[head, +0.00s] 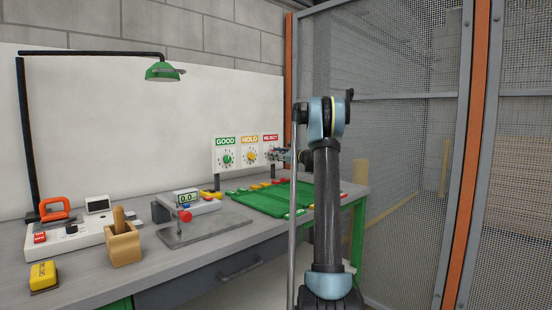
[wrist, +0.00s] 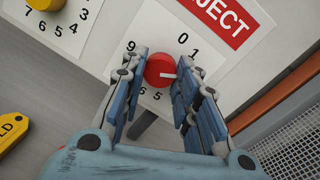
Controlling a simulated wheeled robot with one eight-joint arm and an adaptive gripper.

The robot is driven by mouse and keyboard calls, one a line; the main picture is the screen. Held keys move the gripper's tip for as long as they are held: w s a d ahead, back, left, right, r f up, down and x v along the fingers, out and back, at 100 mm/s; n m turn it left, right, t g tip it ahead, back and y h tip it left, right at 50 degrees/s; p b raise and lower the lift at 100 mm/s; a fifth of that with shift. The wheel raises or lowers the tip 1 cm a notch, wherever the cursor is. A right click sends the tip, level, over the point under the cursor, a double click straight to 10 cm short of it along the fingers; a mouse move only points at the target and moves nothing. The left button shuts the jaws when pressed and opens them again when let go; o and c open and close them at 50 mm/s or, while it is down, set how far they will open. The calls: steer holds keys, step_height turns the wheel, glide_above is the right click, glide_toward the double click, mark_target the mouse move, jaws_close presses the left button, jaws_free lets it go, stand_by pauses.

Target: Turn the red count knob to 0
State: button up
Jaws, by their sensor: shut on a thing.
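The red count knob (wrist: 158,71) sits on a white dial under the REJECT label (wrist: 224,13) in the wrist view. My gripper (wrist: 160,64) is shut on it, with one finger on each side. The knob's white pointer mark is aimed to the right, clockwise past the 1, at a part of the scale hidden by the right finger. The numerals 0, 1, 5, 6 and 9 show around it. In the head view my gripper (head: 281,154) is at the REJECT sign (head: 270,138) and covers the red knob.
The yellow knob (wrist: 45,3) is to the left under HOLD, and the green knob (head: 227,159) is under GOOD. A green mat (head: 272,200) and small coloured pieces lie on the bench below. A mesh fence (head: 400,120) stands close on the right.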

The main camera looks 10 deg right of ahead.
steer(key=n, duration=0.5)
steer(key=shift+a+n+h, duration=0.1)
steer(key=shift+n+h, duration=0.2)
steer(key=n, duration=0.5)
steer(key=shift+s+a+h, duration=0.1)
steer(key=shift+s+h, duration=0.05)
steer(key=shift+h, duration=0.25)
steer(key=shift+n, duration=0.4)
steer(key=o, duration=1.1)
steer(key=v, duration=1.2)
